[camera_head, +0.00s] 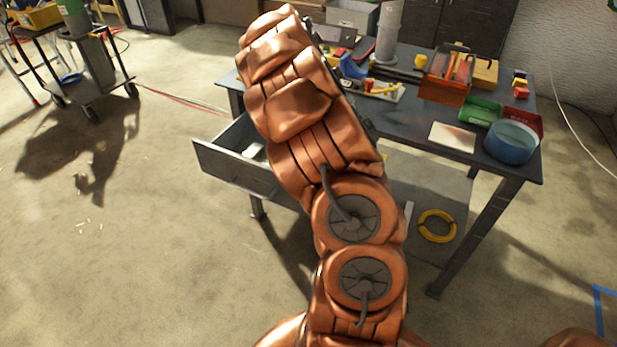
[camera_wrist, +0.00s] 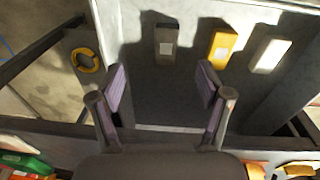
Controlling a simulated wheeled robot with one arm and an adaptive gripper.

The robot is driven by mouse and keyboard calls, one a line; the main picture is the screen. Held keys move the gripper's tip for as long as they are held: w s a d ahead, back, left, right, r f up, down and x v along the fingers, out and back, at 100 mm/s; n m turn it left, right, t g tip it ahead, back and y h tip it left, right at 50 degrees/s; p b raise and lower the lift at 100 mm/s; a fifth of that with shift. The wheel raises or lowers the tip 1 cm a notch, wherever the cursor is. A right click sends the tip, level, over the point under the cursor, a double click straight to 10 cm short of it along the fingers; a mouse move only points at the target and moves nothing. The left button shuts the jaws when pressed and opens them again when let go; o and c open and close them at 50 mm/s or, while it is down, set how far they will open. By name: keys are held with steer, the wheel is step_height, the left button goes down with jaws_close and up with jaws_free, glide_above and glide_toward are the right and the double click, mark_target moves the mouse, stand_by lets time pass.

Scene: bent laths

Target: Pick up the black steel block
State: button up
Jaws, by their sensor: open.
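The black steel block (camera_wrist: 167,35) is the dark upright-looking block with a pale patch, inside the open drawer in the wrist view. It sits left of an orange-yellow block (camera_wrist: 222,46) and a whitish block (camera_wrist: 271,54). My gripper (camera_wrist: 162,87) is open and empty. Its two fingers point toward the drawer, and the black block shows beyond the gap between them, apart from both. In the head view my arm hides my gripper and the black block.
The open drawer (camera_head: 232,171) juts from the left of the workbench (camera_head: 408,121); its walls edge the space around the blocks. The bench top holds an orange toolbox (camera_head: 444,88), a blue round container (camera_head: 510,147) and several other items. A yellow coil (camera_head: 437,226) lies on the lower shelf.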

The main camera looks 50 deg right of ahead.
steer(key=shift+m+y, duration=0.3)
steer(key=shift+m, duration=0.2)
steer(key=d+f, duration=0.1)
steer(key=f, duration=0.1)
steer(key=w+d+f, duration=0.1)
steer(key=f, duration=0.1)
steer(key=w+d+f, duration=0.1)
steer(key=d+f, duration=0.1)
steer(key=shift+f+b, duration=0.2)
steer(key=shift+b, duration=0.1)
steer(key=shift+d+f+p, duration=0.1)
steer(key=shift+f+p, duration=0.7)
steer(key=shift+f, duration=3)
steer(key=c, duration=1.4)
